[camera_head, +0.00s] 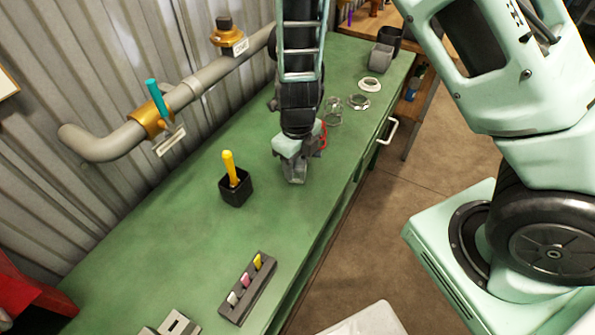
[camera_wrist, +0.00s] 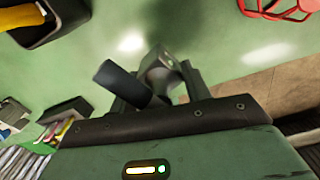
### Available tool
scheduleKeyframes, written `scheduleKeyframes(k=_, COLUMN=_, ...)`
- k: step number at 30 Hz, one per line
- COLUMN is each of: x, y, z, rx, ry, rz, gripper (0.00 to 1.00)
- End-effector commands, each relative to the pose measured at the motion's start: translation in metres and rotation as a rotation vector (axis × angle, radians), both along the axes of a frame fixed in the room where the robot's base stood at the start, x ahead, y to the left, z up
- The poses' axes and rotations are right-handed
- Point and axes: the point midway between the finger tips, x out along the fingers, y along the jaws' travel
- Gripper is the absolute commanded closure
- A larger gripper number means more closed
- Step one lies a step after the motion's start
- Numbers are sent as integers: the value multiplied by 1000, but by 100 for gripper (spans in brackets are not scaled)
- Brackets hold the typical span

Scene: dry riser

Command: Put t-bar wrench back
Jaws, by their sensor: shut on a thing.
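My gripper (camera_head: 296,172) is low over the green bench, right of the black cup with the yellow handle. In the wrist view my gripper (camera_wrist: 158,90) is shut on a dark round bar (camera_wrist: 122,84) with a grey part beside it. This looks like the t-bar wrench, but most of it is hidden by the fingers. In the head view the held thing is hardly distinguishable from the gripper. I cannot tell whether it touches the bench. No place clearly marked for the wrench can be made out.
The black cup (camera_head: 236,191) holds a yellow-handled tool (camera_head: 230,166). A dark rack (camera_head: 238,305) with coloured pieces lies at the near end of the green bench (camera_head: 180,225). A red item (camera_head: 323,136) is just behind my gripper. A pale ring (camera_head: 370,84) lies farther back. A pipe (camera_head: 205,77) runs along the wall.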

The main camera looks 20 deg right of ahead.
Motion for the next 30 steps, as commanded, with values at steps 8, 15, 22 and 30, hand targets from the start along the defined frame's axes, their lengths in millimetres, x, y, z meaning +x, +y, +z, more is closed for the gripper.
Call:
scheduleKeyframes(k=8, x=-1, y=0, z=-31, rx=0, ry=2, rz=-1, gripper=89)
scheduleKeyframes(k=15, x=0, y=0, z=-31, rx=0, ry=1, rz=0, gripper=89)
scheduleKeyframes(k=22, x=0, y=0, z=-34, rx=0, ry=1, rz=0, gripper=30)
scheduleKeyframes(k=30, x=-1, y=0, z=-32, rx=0, ry=1, rz=0, gripper=30)
